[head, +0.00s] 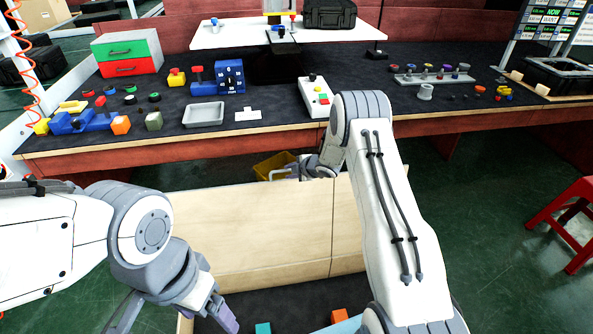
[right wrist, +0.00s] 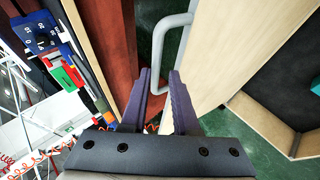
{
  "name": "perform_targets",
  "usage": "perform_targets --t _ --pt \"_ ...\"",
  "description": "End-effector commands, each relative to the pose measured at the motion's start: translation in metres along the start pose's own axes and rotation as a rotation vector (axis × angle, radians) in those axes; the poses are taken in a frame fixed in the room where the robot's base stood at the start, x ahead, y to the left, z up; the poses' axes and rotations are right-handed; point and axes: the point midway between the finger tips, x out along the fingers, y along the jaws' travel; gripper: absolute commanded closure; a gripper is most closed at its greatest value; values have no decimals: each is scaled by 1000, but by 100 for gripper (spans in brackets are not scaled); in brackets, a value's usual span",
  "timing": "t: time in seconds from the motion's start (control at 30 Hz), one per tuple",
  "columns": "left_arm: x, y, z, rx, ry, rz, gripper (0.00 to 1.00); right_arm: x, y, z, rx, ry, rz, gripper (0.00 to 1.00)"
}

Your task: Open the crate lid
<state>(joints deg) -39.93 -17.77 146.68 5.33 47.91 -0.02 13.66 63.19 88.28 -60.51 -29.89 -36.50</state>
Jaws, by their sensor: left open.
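The crate lid (head: 250,235) is a pale wooden panel standing raised, roughly upright, in front of the workbench. Its grey bar handle (right wrist: 157,45) is on the side facing the bench, and it also shows in the head view (head: 279,172). The crate's dark inside shows below the lid. My right gripper (right wrist: 158,72) is at the handle, its fingers apart with the bar seen between or just beyond them; contact is unclear. My left gripper (head: 176,315) is open and empty at the lower left, near the crate's left corner.
A teal block (head: 263,328) and an orange block (head: 338,316) lie in the crate. The workbench (head: 270,130) with many parts runs behind the lid. A yellow bin (head: 271,164) is under it. A red stool (head: 570,215) stands right; green floor there is clear.

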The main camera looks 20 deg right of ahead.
Motion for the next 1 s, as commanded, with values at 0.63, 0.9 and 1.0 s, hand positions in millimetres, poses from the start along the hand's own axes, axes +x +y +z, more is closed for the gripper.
perform_targets --t 0.63,0.9,1.0 --pt "0 0 0 0 0 0 20 -75 0 -2 -2 3 -1 73" --pt "0 0 0 0 0 0 20 -75 0 -2 -2 3 -1 73" --pt "-1 0 0 0 0 0 20 -77 3 -5 1 -1 -2 73"
